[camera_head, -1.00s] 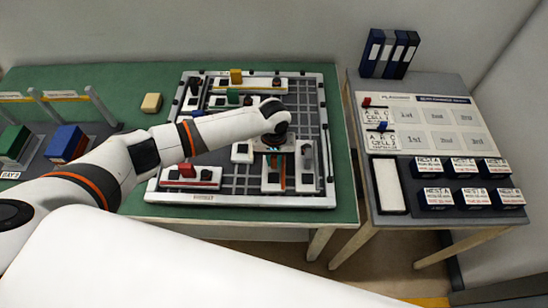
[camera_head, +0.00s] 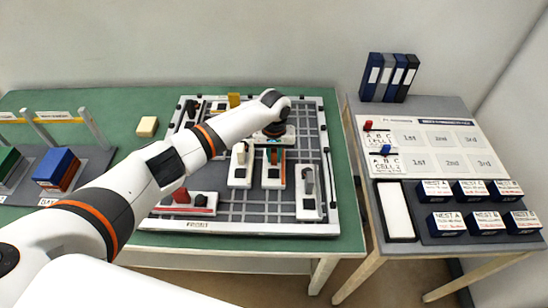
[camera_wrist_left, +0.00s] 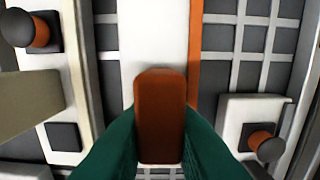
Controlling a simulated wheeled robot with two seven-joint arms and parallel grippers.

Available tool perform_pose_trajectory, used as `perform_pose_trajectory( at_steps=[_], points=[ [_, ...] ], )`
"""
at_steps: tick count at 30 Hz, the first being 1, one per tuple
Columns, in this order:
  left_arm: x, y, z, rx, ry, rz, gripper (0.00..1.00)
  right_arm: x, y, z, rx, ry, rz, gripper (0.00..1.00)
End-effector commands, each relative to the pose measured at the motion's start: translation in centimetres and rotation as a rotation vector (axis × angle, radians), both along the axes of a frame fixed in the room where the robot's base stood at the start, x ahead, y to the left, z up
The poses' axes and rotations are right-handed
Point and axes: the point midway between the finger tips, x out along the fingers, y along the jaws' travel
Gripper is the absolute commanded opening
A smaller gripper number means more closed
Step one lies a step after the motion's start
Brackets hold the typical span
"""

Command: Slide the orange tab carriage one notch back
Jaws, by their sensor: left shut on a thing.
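The orange tab (camera_wrist_left: 160,115) stands upright between the teal fingers of my left gripper (camera_wrist_left: 160,140) in the left wrist view. The gripper is shut on it. The carriage's white plate (camera_wrist_left: 150,35), with an orange stripe along its right side, lies beneath. My right gripper is not in view.
The slotted grid board (camera_head: 255,210) has neighbouring white carriages on the left (camera_head: 239,180) and right (camera_head: 308,208). A red-tab block (camera_head: 182,197) sits at front left. A side table (camera_head: 440,105) holds labelled boxes.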

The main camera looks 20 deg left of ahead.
Motion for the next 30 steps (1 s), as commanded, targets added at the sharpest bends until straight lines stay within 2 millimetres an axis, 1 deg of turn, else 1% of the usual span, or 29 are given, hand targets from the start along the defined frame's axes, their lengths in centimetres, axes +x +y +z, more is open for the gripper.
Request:
perform_pose_trajectory(
  at_steps=[1, 4, 12, 16, 20, 27, 30],
  points=[
    [0.0, 0.0, 0.0, 0.000, 0.003, 0.000, 0.23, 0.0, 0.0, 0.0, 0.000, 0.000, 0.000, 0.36],
    [0.0, 0.0, 0.0, 0.000, 0.002, 0.000, 0.39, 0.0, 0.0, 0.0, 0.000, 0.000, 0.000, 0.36],
    [-0.1, 0.0, 0.0, -0.001, 0.002, 0.000, 0.40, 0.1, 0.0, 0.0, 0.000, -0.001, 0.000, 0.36],
    [0.0, 0.0, 0.8, -0.001, 0.001, 0.000, 0.40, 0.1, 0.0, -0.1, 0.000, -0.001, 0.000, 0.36],
    [0.0, 0.0, 2.8, -0.003, -0.002, -0.002, 0.40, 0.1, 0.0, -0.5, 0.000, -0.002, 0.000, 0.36],
    [0.0, 0.0, 8.0, -0.002, -0.003, -0.001, 0.40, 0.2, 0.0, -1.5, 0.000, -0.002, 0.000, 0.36],
    [0.0, 0.0, 9.7, -0.002, -0.002, 0.000, 0.40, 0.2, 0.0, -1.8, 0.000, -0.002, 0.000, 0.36]
  ],
)
